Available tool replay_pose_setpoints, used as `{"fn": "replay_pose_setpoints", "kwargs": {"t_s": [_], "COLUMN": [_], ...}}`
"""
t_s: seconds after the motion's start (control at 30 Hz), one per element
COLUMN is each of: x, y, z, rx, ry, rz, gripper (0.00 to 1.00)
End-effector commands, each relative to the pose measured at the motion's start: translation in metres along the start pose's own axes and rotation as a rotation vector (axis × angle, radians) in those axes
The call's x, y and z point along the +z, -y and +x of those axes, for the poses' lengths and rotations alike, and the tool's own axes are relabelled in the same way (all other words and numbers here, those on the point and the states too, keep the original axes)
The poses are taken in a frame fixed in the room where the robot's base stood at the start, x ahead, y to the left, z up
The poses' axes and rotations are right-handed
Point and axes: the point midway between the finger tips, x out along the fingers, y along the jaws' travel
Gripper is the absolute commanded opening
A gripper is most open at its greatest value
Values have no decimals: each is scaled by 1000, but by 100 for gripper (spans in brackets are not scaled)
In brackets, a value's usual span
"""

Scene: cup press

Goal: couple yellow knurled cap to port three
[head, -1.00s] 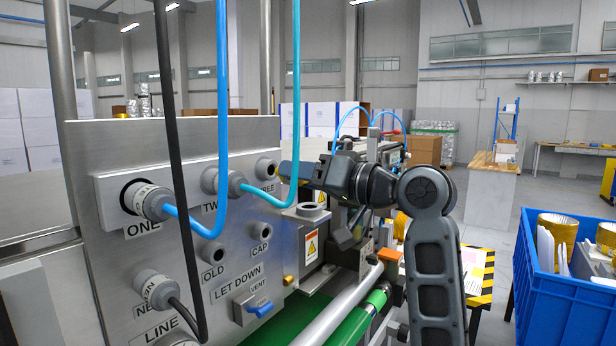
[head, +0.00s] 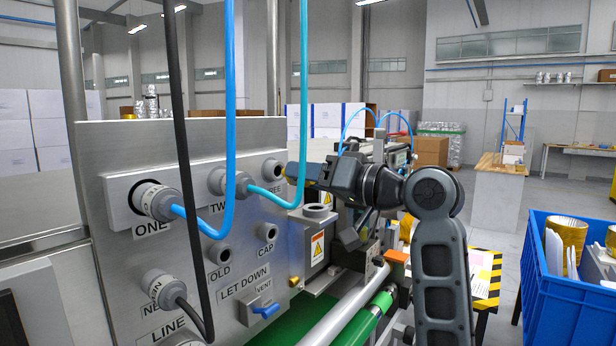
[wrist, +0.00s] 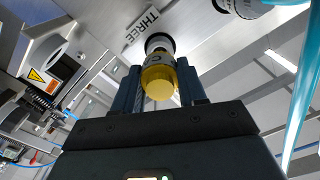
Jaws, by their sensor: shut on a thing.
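The yellow knurled cap (wrist: 159,82) is held between the two fingers of my gripper (wrist: 160,88) in the wrist view. Its far end meets the dark rim of port three (wrist: 159,43), beside the THREE label (wrist: 141,25). I cannot tell whether it is seated or only touching. In the head view my gripper (head: 296,173) is at port three (head: 272,169) on the steel panel, pointing left at it. The cap is mostly hidden there by the fingers.
A teal hose (head: 303,90) hangs just in front of port three and runs to the coupling on port two (head: 222,182). A blue hose (head: 229,80) goes to port one (head: 147,200). A black cable (head: 178,120) hangs left. The CAP port (head: 266,248) is below.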

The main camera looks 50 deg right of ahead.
Motion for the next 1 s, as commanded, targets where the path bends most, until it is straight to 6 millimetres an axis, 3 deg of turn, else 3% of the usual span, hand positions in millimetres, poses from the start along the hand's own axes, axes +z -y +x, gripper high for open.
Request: {"fn": "replay_pose_setpoints", "kwargs": {"t_s": [1.0], "x": [0], "y": [0], "z": [8], "rx": [-1], "ry": [0], "rz": [0], "gripper": [5]}}
